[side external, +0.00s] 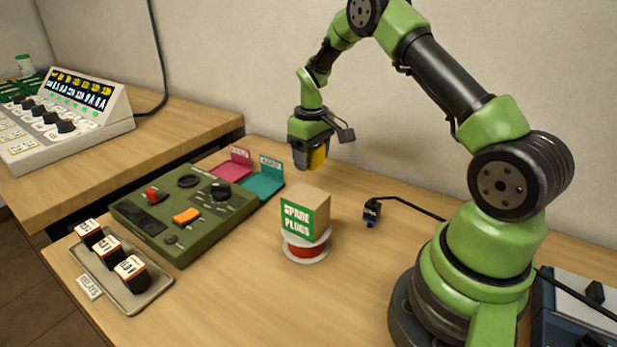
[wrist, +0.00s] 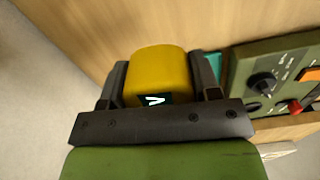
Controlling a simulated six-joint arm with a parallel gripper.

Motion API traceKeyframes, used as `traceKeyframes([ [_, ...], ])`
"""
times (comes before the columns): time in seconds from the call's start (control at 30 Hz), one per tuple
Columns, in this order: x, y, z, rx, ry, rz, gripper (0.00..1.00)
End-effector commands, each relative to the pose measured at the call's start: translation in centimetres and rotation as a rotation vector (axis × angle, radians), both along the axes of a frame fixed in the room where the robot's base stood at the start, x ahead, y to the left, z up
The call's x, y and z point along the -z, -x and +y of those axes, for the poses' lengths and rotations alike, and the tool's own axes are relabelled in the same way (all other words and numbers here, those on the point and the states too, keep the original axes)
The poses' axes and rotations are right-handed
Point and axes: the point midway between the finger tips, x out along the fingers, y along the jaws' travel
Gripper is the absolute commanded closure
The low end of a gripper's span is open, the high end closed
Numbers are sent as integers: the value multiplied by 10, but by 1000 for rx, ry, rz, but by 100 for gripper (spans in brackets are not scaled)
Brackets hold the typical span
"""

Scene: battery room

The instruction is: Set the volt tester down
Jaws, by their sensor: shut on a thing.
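The volt tester (wrist: 156,72) is a yellow block with a dark label bearing a white mark. It sits between the two fingers of my gripper (wrist: 160,82) in the wrist view. In the side view my gripper (side external: 308,160) points down and is shut on the yellow tester (side external: 318,158). They are near the back of the bench, behind the spare plugs box. The tester appears to be held above the bench top (side external: 345,290), but the exact gap is hard to tell.
A box labelled spare plugs (side external: 306,211) stands on a red spool (side external: 305,249). A teal tray (side external: 262,185) and a pink tray (side external: 232,169) lie behind the green panel (side external: 185,212). A black plug (side external: 371,212) with a cable lies right. A relay tray (side external: 122,275) is front left.

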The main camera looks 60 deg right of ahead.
Motion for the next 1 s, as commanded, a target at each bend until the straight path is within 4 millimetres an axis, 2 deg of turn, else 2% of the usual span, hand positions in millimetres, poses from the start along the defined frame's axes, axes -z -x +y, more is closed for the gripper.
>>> traceKeyframes([
  [0.1,-14,0,0,-1,1,-2,71],
  [0.23,-19,-2,4,-19,0,0,71],
  [0.37,-19,-9,31,-138,0,2,71],
  [0.47,-20,-17,71,-318,0,1,71],
  [0.57,-20,-20,124,-557,0,1,71],
  [0.67,-20,-14,179,-812,0,1,71],
  [0.8,-21,6,249,-1159,-1,0,71],
  [0.9,-21,24,288,-1366,0,-2,71],
  [1.0,-21,41,315,-1523,-1,-2,71],
])
